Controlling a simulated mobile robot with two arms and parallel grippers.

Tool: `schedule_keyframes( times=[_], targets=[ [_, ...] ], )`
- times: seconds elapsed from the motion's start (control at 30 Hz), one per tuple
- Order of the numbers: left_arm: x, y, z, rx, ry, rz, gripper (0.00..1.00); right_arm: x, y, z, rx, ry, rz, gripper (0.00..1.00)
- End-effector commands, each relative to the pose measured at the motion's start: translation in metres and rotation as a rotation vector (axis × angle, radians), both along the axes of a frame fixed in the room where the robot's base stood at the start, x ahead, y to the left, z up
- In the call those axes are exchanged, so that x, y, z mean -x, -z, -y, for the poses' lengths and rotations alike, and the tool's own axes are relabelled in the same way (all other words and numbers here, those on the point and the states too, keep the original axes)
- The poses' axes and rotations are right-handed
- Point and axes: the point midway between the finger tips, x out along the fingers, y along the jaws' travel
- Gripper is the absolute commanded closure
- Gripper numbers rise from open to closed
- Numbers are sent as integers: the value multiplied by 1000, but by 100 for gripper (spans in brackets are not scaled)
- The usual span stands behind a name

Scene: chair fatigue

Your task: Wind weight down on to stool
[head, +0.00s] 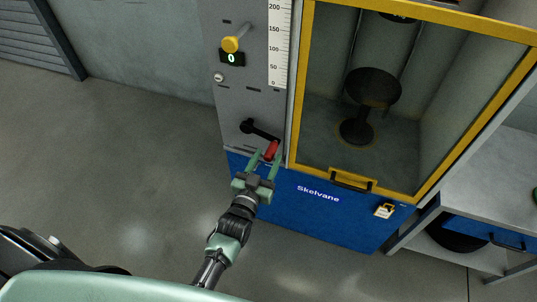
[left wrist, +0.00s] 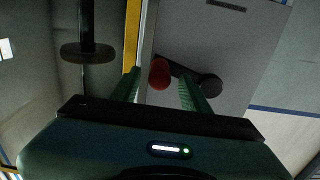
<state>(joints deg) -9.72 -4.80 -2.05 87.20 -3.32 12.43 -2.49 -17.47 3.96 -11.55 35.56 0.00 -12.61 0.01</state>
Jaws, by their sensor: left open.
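The black crank with a red handle (head: 271,150) is on the grey front panel of the machine. In the left wrist view the red handle (left wrist: 159,74) lies between the two green fingers. My left gripper (head: 265,161) is open around the handle; I cannot tell whether a finger touches it. The dark round stool (head: 373,87) stands inside the yellow-framed enclosure, and it also shows in the left wrist view (left wrist: 88,52). The weight (head: 400,18) shows only as a dark edge above the stool, cut off at the top. My right gripper is not in view.
A shelf unit stands right; floor at left is clear.

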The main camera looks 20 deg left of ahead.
Motion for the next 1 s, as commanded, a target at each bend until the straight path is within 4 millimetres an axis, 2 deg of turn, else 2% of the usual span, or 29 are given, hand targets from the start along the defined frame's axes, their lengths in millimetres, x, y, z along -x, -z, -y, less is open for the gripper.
schedule_keyframes(
  times=[0.03,0.2,0.47,0.5,0.67,1.0],
  targets=[
    [-8,0,0,0,0,1,54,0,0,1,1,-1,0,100],
    [-21,0,1,0,0,-1,54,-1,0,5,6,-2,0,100],
    [-23,1,1,1,0,-2,54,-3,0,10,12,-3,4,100],
    [-23,1,1,1,0,-2,56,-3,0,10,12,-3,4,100],
    [-22,1,1,1,0,-2,100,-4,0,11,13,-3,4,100],
    [-22,1,1,1,1,-2,100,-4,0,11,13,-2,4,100]
  ],
)
